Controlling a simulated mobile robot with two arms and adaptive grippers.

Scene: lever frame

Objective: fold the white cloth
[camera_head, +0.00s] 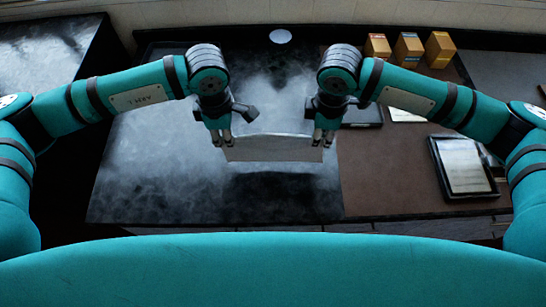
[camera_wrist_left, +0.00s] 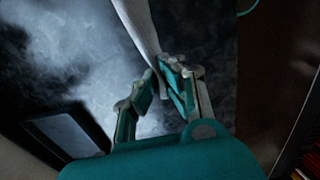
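The white cloth (camera_head: 272,149) hangs stretched between my two grippers in the head view, looking grey in the dim light. A dark shadow below it suggests it is held above the table. My left gripper (camera_head: 222,139) is at its left end and my right gripper (camera_head: 324,139) at its right end; both point down and look closed on its upper corners. In the left wrist view, the cloth (camera_wrist_left: 139,28) runs as a narrow pale strip into the fingertips of my left gripper (camera_wrist_left: 159,72). The cloth's far side is hidden.
The dark, glossy table (camera_head: 150,185) is clear below the cloth. A brown surface (camera_head: 390,180) at the right holds a black-framed tablet (camera_head: 463,165). Three orange-yellow boxes (camera_head: 409,49) stand at the back right.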

